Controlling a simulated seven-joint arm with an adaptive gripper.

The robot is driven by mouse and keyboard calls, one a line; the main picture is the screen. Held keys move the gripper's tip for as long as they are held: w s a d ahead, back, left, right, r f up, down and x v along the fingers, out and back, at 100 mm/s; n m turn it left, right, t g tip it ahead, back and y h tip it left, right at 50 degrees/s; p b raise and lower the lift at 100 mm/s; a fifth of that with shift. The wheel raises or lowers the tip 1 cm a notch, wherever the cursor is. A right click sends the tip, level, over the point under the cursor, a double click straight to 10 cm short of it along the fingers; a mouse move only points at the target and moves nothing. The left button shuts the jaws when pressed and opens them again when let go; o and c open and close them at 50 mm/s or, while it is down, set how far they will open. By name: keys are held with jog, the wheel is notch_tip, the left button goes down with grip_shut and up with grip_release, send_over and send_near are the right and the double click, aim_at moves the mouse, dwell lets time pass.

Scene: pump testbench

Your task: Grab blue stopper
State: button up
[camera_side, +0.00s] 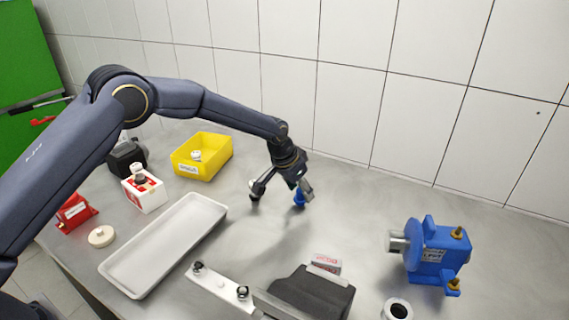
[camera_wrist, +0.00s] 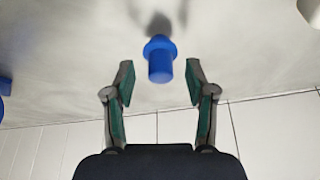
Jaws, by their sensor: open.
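The blue stopper (camera_side: 299,198) stands on the grey table near the wall in the side view, partly hidden by a finger. In the wrist view the blue stopper (camera_wrist: 160,60) shows a wide collar and a narrower round end. My gripper (camera_side: 280,195) is open just above the table, with the stopper close to its right finger in the side view. In the wrist view my gripper (camera_wrist: 160,82) has its two green-padded fingers on either side of the stopper's narrow end, with a gap at each side. No contact shows.
A white tray (camera_side: 140,285) lies left of my gripper, with a yellow bin (camera_side: 218,160) behind it. A blue pump (camera_side: 432,255) stands at right. A metal plate with knobs (camera_side: 220,287) and a dark block (camera_side: 312,292) are in front. The table around the stopper is clear.

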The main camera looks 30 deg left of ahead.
jog(key=shift+w+f, duration=0.2)
jog(key=shift+f, duration=0.25)
jog(key=c, duration=1)
jog(key=shift+c, duration=0.2)
